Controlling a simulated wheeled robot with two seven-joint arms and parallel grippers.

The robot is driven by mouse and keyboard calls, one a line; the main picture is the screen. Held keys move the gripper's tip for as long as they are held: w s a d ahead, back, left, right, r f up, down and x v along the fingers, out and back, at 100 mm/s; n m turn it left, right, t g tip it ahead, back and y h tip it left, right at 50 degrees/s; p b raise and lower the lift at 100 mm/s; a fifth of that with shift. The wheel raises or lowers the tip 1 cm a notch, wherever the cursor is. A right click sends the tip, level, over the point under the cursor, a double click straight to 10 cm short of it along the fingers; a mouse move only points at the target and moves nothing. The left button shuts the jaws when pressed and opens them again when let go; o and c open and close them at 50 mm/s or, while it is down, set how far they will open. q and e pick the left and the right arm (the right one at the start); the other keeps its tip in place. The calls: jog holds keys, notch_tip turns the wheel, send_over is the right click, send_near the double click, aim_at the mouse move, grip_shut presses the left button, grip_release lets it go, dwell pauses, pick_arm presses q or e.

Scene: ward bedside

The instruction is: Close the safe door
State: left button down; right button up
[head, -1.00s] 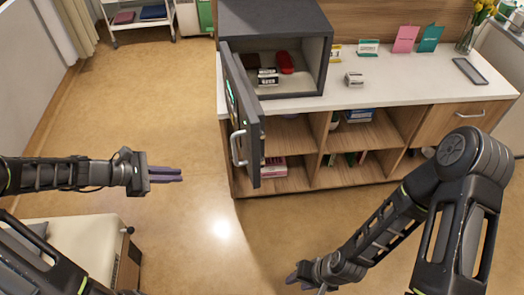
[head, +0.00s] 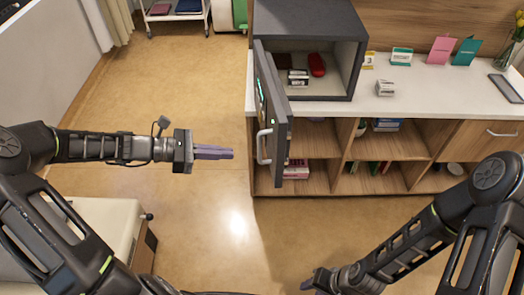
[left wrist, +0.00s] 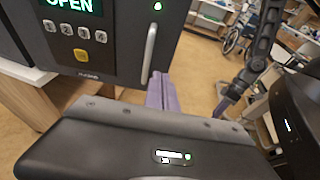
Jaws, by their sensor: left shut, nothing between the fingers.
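The dark grey safe (head: 305,20) stands on the white counter with its door (head: 272,110) swung open toward me. The door's silver handle (head: 263,147) faces left. In the left wrist view the door's front (left wrist: 115,45) shows a keypad, a lit "OPEN" display and the handle (left wrist: 149,48). My left gripper (head: 231,153) is shut and empty, left of the door and level with its handle, apart from it in the head view. It also shows in the left wrist view (left wrist: 162,82). My right gripper (head: 306,284) is low at the bottom, its fingers too small to judge.
Inside the safe are a red case (head: 317,65) and small white-labelled boxes (head: 298,77). The counter (head: 410,95) carries cards, a small box and a dark tablet. Shelves below hold books. A bed edge (head: 110,222) is at lower left. The floor left of the door is clear.

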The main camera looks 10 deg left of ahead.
aim_at(274, 154)
pick_arm(q)
jog(key=x, duration=0.3)
jog(key=p+x, duration=0.1)
jog(key=x, duration=0.3)
jog(key=r+p+x, duration=0.1)
jog(key=x, duration=0.2)
jog(key=shift+w+d, duration=0.2)
jog(key=shift+d, duration=0.2)
jog(key=shift+f, duration=0.1)
jog(key=shift+d, duration=0.15)
